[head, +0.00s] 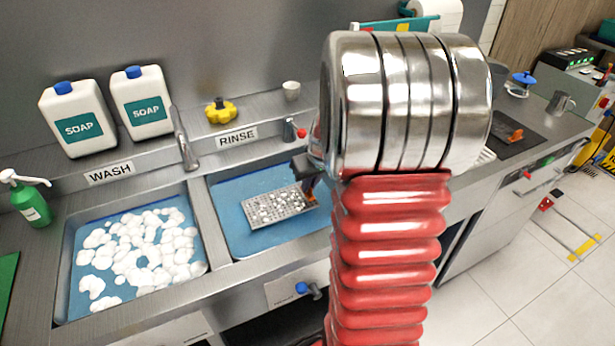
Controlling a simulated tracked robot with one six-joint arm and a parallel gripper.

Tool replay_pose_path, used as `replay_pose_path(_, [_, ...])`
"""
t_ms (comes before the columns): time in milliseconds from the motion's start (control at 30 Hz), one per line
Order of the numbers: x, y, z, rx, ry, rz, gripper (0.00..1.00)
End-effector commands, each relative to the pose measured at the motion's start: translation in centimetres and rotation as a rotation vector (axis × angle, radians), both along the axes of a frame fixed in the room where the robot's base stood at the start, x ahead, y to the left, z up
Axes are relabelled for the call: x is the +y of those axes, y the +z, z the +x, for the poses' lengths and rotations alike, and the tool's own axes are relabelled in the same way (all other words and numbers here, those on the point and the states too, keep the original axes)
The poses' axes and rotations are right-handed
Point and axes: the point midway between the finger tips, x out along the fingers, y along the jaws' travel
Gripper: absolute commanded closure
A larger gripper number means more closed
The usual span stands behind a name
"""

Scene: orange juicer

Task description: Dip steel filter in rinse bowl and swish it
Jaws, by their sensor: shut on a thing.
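The steel filter (278,207) is a flat perforated grey plate with white foam flecks on it. It is over the rinse basin (226,194), which holds blue water under the RINSE label. My gripper (305,187) is shut on the filter's right end, where an orange part shows. The filter looks slightly tilted. I cannot tell whether it touches the water. My red and steel arm hides the right part of the rinse basin.
The wash basin (190,268), full of white foam, lies to the left. A metal tap (183,140) stands between the basins. Behind are two soap jugs (78,118), a yellow knob-like thing (220,111) and a small white cup (291,90). A green pump bottle (31,205) is far left.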

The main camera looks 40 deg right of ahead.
Motion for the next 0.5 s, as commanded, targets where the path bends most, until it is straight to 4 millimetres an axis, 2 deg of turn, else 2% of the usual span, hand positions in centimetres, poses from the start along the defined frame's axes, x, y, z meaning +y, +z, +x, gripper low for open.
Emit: replay_pose_path(500, [0.0,-5.2,-0.1,0.002,-0.001,0.002,1.0])
